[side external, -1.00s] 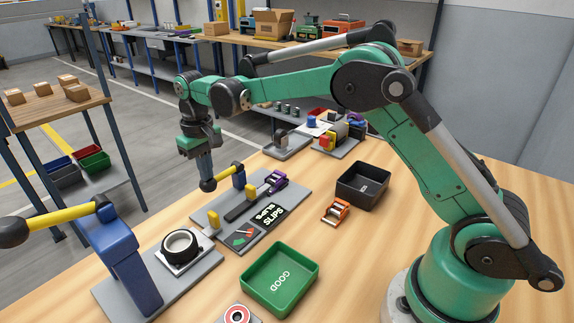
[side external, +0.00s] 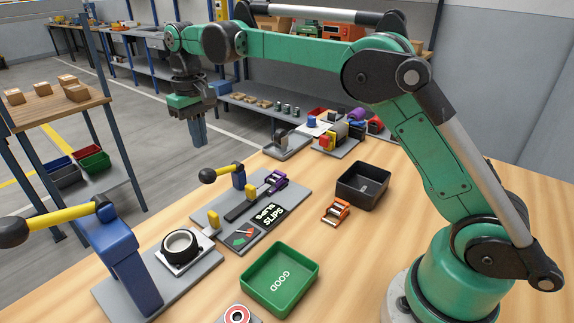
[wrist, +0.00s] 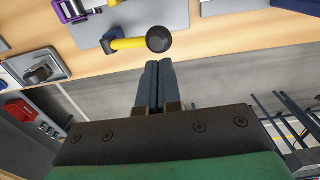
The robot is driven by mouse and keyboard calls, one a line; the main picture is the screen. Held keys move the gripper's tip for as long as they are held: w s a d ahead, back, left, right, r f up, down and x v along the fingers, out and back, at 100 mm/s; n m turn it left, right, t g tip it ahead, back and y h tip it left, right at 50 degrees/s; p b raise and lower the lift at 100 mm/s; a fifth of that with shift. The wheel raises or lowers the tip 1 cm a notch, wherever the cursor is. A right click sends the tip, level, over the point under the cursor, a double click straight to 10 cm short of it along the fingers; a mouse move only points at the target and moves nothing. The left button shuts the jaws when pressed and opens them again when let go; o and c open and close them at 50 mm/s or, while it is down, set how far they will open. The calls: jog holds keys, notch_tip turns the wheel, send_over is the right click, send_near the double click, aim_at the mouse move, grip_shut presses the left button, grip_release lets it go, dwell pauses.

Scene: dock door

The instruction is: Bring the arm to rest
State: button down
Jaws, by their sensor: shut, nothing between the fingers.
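My gripper (side external: 198,130) hangs pointing down in the side view, past the far edge of the wooden table and above the height of the fixtures. Its two fingers are closed together with nothing between them, which the wrist view (wrist: 158,85) also shows. A yellow lever with a black knob (side external: 208,175) stands on a grey plate below and to the right of my gripper. It also shows in the wrist view (wrist: 130,43), apart from my fingertips.
On the table are a green GOOD tray (side external: 281,280), a black tray (side external: 363,186), an orange clip-like part (side external: 337,213) and a blue press with a yellow lever (side external: 122,254). Small fixtures (side external: 330,135) stand at the back. The space around my gripper is clear.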

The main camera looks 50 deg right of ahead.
jog(key=shift+s+r, duration=0.1)
jog(key=shift+r, duration=0.15)
jog(key=shift+s+d+r, duration=0.1)
jog(key=shift+s+r, duration=0.1)
jog(key=shift+r, duration=0.1)
jog(key=s+d+f+t, duration=0.1)
jog(key=s+t, duration=0.2)
jog(key=s, duration=0.6)
jog(key=s+d+f+t, duration=0.1)
jog(key=s+t, duration=0.3)
jog(key=s, duration=0.5)
jog(key=shift+s+d+f, duration=0.15)
jog(key=shift+d+f, duration=0.05)
jog(key=shift+f, duration=0.1)
